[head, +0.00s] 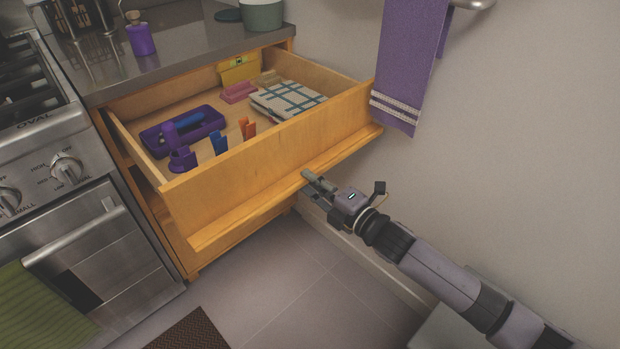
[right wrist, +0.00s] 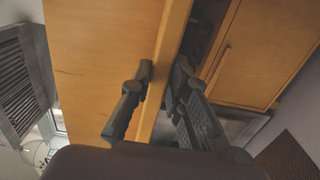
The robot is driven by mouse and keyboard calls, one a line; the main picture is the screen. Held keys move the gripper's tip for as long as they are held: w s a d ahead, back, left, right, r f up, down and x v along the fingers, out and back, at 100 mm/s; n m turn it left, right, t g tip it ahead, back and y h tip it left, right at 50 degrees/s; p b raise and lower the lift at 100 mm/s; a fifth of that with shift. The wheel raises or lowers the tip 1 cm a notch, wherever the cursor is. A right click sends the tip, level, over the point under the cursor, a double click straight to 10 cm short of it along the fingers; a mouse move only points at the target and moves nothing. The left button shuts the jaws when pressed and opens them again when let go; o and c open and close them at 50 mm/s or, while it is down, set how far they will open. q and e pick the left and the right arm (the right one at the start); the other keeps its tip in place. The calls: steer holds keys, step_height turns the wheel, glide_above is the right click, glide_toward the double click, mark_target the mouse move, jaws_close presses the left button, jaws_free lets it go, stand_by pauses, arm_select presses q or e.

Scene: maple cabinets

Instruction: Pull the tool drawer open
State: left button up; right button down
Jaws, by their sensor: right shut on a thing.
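The wooden tool drawer (head: 240,183) is pulled well out from under the grey counter, and its inside shows in the head view. Its front panel also shows in the right wrist view (right wrist: 105,50). A ledge-like lip (head: 290,190) runs along the bottom of the front. My right gripper (head: 312,180) is at this lip, right of its middle. In the right wrist view the right gripper (right wrist: 158,95) has one finger on each side of the lip and is shut on it. My left gripper is in neither view.
In the drawer lie a purple tray (head: 183,130), a checked cloth (head: 287,100), a yellow box (head: 239,69) and small clips. A stove (head: 60,180) stands at left. A purple towel (head: 410,60) hangs at right. A dark mat (head: 190,332) lies on the open floor.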

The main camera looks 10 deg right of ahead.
steer(key=shift+f, duration=0.1)
steer(key=c, duration=1.5)
jaws_free()
steer(key=v, duration=1.2)
